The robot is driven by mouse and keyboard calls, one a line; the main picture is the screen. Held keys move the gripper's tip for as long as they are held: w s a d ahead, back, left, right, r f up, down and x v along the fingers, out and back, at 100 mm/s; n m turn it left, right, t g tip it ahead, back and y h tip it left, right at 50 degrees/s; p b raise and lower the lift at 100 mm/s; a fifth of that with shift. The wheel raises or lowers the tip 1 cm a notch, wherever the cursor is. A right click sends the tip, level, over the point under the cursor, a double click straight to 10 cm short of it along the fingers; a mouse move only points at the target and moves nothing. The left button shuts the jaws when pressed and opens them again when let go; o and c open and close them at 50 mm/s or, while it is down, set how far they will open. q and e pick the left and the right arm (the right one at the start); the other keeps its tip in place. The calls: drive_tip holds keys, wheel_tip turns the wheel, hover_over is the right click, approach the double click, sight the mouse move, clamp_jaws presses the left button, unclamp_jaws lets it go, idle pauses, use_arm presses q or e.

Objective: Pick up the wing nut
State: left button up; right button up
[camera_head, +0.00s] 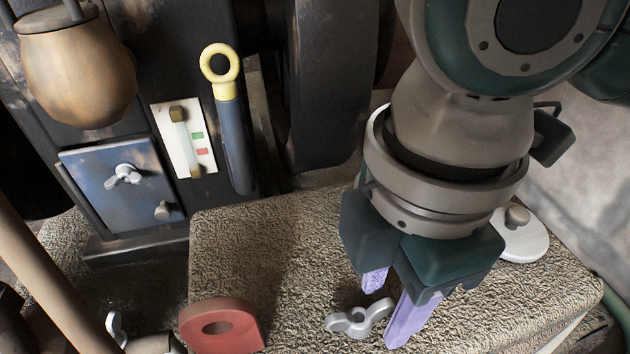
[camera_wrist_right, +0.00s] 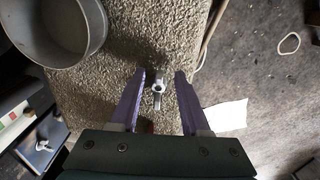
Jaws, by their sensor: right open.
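A grey metal wing nut (camera_head: 358,318) lies on the rough, light-brown block (camera_head: 270,250) near the bottom of the head view. It also shows in the right wrist view (camera_wrist_right: 158,89), between the two purple fingers. My right gripper (camera_head: 384,316) points down at the block. Its fingers are apart, with the wing nut between or just beside their tips in the head view. I cannot tell whether the fingers touch it; the wrist view (camera_wrist_right: 160,76) shows gaps on both sides. My left gripper is not in view.
A red part (camera_head: 249,325) with a hole lies left of the wing nut. A white knobbed disc (camera_head: 528,244) lies behind the gripper. Another wing nut (camera_head: 124,175) sits on a blue panel (camera_head: 95,180). A yellow ring handle (camera_head: 226,88) stands behind.

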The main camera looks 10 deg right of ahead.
clamp_jaws()
idle(0.3)
idle(0.3)
